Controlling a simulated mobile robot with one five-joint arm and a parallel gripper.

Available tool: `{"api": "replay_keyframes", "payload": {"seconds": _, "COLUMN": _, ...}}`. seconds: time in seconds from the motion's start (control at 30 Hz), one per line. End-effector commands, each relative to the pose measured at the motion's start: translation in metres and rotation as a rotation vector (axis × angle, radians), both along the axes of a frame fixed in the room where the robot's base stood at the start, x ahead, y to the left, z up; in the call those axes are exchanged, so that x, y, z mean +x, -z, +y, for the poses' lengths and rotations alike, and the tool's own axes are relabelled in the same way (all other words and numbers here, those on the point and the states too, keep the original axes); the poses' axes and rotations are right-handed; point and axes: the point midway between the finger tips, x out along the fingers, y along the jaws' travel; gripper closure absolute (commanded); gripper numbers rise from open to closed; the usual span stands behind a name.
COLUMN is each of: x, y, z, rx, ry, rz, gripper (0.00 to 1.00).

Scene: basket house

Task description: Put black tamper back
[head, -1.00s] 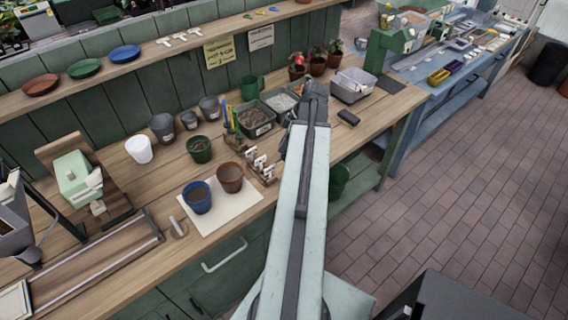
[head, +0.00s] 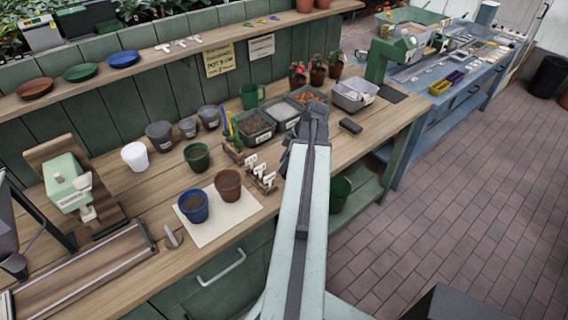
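A small black block (head: 350,126) lies on the wooden bench right of my gripper; I cannot tell if it is the black tamper. A small grey upright piece (head: 172,238) stands left of the pale mat, its shape unclear. No other clear tamper shows. My gripper (head: 314,112) is at the far end of my pale arm, over the bench near the trays. It is seen from behind, so its fingers and anything between them are hidden.
A blue pot (head: 193,206) and a terracotta pot (head: 229,184) stand on the pale mat (head: 216,230). White labels in a wooden rack (head: 262,180) stand left of my arm. Trays of soil (head: 254,125) and a grey bin (head: 353,95) are nearby. The bench's right front is mostly clear.

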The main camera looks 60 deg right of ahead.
Motion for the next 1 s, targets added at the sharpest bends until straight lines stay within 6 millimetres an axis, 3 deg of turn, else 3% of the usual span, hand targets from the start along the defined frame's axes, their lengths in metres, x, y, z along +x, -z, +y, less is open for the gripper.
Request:
{"api": "replay_keyframes", "payload": {"seconds": 0.37, "x": 0.000, "y": -0.008, "z": 0.000, "rx": 0.000, "ry": 0.000, "rz": 0.000, "gripper": 0.67}}
{"api": "replay_keyframes", "payload": {"seconds": 0.57, "x": -0.010, "y": -0.041, "z": -0.005, "rx": 0.001, "ry": 0.002, "rz": 0.000, "gripper": 0.67}}
{"api": "replay_keyframes", "payload": {"seconds": 0.8, "x": -0.029, "y": -0.094, "z": -0.015, "rx": 0.000, "ry": 0.001, "rz": 0.000, "gripper": 0.67}}
{"api": "replay_keyframes", "payload": {"seconds": 1.0, "x": -0.040, "y": -0.116, "z": -0.020, "rx": 0.000, "ry": 0.000, "rz": 0.000, "gripper": 0.67}}
